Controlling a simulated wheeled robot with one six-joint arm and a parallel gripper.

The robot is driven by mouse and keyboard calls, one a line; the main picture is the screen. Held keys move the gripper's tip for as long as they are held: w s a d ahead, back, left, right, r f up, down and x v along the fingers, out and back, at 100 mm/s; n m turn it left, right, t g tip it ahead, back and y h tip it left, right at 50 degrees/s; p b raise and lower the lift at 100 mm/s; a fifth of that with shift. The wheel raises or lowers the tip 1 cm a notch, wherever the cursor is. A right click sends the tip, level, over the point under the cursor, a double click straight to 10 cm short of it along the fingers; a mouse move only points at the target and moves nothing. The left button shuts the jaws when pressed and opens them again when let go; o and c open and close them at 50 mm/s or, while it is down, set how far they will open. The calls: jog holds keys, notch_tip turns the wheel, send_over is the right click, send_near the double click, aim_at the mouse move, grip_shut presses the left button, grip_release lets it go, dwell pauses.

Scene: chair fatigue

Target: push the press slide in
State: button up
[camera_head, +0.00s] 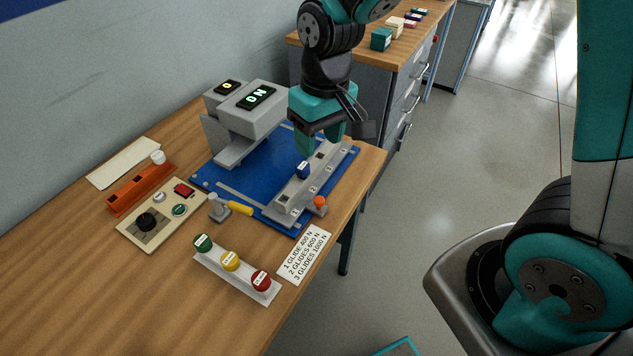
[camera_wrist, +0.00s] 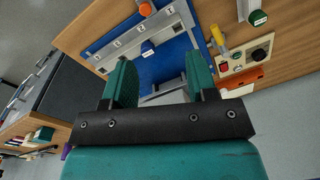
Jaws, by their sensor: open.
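The likely press slide is a long grey bar (camera_head: 292,200) with square pockets, lying on the right part of a blue base plate (camera_head: 240,180). It also shows in the wrist view (camera_wrist: 127,42), with numbers by its pockets. A blue piece (camera_head: 303,169) sits on the bar, also seen in the wrist view (camera_wrist: 148,49). An orange knob (camera_head: 320,202) is at its near end.
A yellow-handled lever (camera_head: 238,208) stands at the plate's near left edge. A control box (camera_head: 161,215), an orange rack (camera_head: 142,187), a tray (camera_head: 237,275) of coloured round pieces and a printed card (camera_head: 304,255) lie on the bench.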

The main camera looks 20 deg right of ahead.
aim_at(319, 198)
jog(key=shift+m+h, duration=0.3)
jog(key=shift+h, duration=0.1)
jog(key=f, duration=0.6)
jog(key=w+f+p, duration=0.1)
jog(key=f, duration=0.6)
jog(key=w+d+f+p, duration=0.1)
jog(key=f, duration=0.5)
jog(key=shift+w+d+f, duration=0.1)
jog(key=shift+w+f, duration=0.1)
jog(key=shift+f, duration=0.1)
grip_shut()
jog(key=shift+w, duration=0.15)
